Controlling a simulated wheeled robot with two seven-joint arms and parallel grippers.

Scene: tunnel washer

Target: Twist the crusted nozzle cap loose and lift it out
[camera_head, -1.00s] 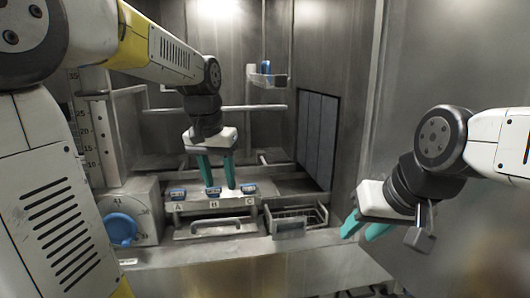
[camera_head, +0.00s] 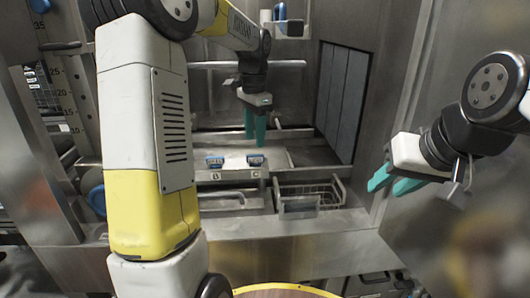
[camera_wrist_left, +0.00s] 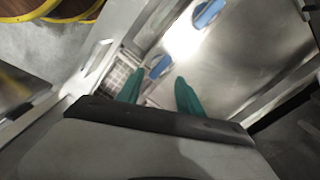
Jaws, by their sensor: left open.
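Two blue caps show on the metal ledge in the head view, one above label B (camera_head: 214,162) and one above label C (camera_head: 255,160). They look alike at this size; I cannot tell which is crusted. My left gripper (camera_head: 255,139) points down with its teal fingers apart and empty, above and behind cap C. In the left wrist view, one blue cap (camera_wrist_left: 160,67) lies just beyond and between the fingertips, and another (camera_wrist_left: 207,12) is further off. My right gripper (camera_head: 383,188) hangs at the right, fingers apart and empty. Position A is hidden behind my left arm.
A handle bar (camera_head: 212,198) runs below the caps. A wall shelf (camera_head: 290,28) holds a blue item. A blue knob (camera_head: 97,200) is partly hidden at left. A pipe (camera_head: 220,65) crosses the back wall.

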